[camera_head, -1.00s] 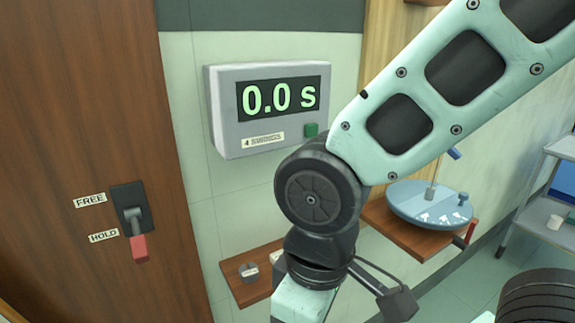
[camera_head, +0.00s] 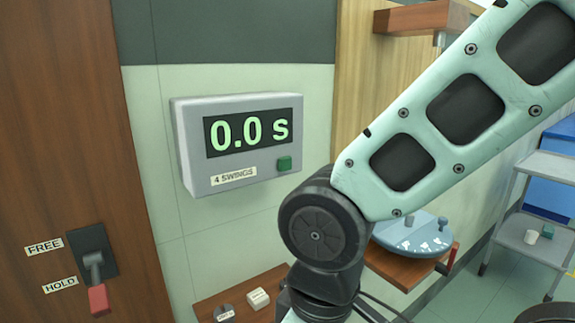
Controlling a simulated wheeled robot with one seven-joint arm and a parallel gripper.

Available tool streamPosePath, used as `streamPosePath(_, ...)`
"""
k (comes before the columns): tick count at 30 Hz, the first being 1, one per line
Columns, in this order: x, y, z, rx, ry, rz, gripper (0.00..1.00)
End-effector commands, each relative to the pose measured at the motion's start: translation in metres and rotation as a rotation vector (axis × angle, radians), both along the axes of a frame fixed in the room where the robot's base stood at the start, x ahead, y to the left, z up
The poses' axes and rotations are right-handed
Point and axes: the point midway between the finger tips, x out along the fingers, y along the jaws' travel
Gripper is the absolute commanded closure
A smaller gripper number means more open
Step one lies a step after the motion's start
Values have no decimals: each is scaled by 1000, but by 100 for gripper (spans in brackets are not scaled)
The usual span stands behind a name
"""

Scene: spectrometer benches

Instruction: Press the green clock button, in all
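The clock (camera_head: 200,181) is a grey box on the pale wall, left of centre. Its dark display shows "0.0 s" in green, with a "4 SWINGS" label below. My arm comes down from the upper right and bends at a dark joint below and right of the button. My gripper is not in view; it is cut off below the bottom edge.
A FREE/HOLD lever with a red handle (camera_head: 98,299) points down at HOLD on the brown wooden panel. A wooden shelf (camera_head: 272,280) below the clock holds small items. A blue round dish (camera_head: 412,235) sits on another shelf behind my arm. A grey cart (camera_head: 510,232) stands at the right.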

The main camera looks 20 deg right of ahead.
Motion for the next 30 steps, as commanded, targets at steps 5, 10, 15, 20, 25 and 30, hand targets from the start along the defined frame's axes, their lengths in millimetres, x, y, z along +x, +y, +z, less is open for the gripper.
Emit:
streamPosePath(5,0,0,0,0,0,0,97)
streamPosePath(10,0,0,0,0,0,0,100)
streamPosePath(15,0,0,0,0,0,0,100)
streamPosePath(20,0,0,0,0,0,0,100)
streamPosePath(25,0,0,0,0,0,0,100)
streamPosePath(30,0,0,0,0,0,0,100)
